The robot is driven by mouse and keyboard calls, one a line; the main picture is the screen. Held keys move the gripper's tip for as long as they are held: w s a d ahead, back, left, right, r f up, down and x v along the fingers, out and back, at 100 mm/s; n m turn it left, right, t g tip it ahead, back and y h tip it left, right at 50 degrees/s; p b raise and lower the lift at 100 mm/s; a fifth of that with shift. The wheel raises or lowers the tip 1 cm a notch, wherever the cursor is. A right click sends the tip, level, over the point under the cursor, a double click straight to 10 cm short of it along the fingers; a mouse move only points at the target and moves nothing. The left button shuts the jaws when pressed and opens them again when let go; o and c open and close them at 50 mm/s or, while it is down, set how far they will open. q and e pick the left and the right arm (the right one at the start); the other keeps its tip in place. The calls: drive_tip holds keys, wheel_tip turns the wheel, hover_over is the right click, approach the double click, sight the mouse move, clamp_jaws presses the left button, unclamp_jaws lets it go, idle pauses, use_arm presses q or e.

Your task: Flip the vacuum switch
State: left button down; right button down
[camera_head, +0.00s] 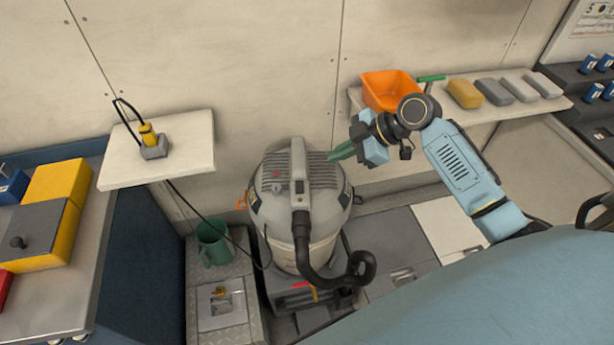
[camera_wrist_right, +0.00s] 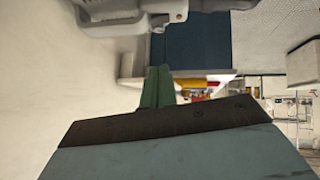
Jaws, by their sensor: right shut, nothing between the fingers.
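The vacuum (camera_head: 325,215) is a grey canister that stands upright at the centre of the head view, with a black hose at its front. Small controls (camera_head: 277,188) show on its ribbed top, left of the handle; I cannot tell which way the switch is set. My right gripper (camera_head: 335,156) has green fingers, shut and empty, pointing left just beside the vacuum's upper right edge. In the right wrist view the shut fingers (camera_wrist_right: 158,88) point toward a grey piece that looks like part of the vacuum (camera_wrist_right: 115,15). My left gripper is not in view.
A white shelf (camera_head: 190,165) with a yellow plug and black cable is at left. An orange bin (camera_head: 385,88) and several sponge-like blocks sit on the right shelf (camera_head: 520,105), behind my right arm. The wall is close behind.

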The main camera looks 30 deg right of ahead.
hover_over(296, 183)
drive_tip(key=s+d, duration=0.1)
drive_tip(key=s, duration=0.2)
drive_tip(key=f, duration=0.7)
drive_tip(key=shift+w+d+f, duration=0.1)
drive_tip(key=shift+w+d, duration=0.1)
drive_tip(key=shift+w, duration=0.05)
drive_tip(key=shift+w+d+f, duration=0.1)
drive_tip(key=shift+d+f, duration=0.1)
drive_tip(key=shift+f, duration=0.45)
drive_tip(key=shift+w+d+f, duration=0.1)
drive_tip(key=shift+d+f, duration=0.05)
drive_tip(key=shift+f, duration=0.45)
drive_tip(key=shift+w+f, duration=0.1)
drive_tip(key=shift+f, duration=0.5)
drive_tip(key=shift+d, duration=0.1)
